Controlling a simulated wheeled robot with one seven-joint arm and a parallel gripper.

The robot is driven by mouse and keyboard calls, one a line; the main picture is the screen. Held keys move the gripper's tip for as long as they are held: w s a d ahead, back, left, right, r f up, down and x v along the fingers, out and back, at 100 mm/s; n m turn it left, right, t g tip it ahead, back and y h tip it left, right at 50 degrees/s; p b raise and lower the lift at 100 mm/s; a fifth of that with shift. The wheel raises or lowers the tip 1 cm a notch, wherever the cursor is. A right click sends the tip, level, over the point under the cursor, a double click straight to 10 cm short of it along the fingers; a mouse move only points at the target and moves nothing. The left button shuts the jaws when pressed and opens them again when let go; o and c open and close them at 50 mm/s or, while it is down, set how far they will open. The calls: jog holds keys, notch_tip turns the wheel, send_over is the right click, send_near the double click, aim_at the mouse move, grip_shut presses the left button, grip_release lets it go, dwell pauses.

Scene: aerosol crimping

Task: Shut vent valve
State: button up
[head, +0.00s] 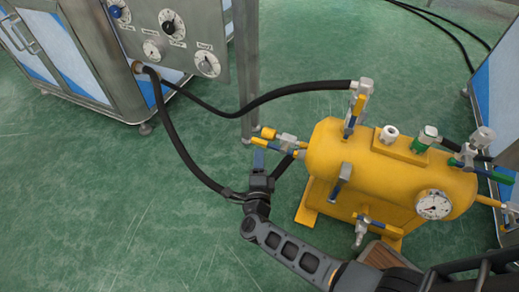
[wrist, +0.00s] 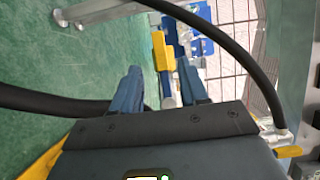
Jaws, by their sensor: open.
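A yellow pressure tank (head: 390,180) carries several small valves with coloured levers; no label tells which one is the vent valve. My gripper is open with blue fingers, just below and left of this valve. In the wrist view, my fingers (wrist: 158,82) point toward a yellow block (wrist: 163,50) with blue parts (wrist: 200,46) beside it. No contact shows, and nothing is between the fingers.
A black hose (head: 255,104) runs from the control cabinet (head: 180,40) to the tank's top valve (head: 362,98); another (head: 175,140) hangs down past my gripper. A metal post (head: 246,70) stands behind the left valve. A gauge (head: 433,205) is on the tank. Green floor at left is clear.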

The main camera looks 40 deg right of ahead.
aim_at(260, 144)
jog(key=shift+b+x, duration=0.9)
jog(key=shift+x, duration=2.2)
grip_shut()
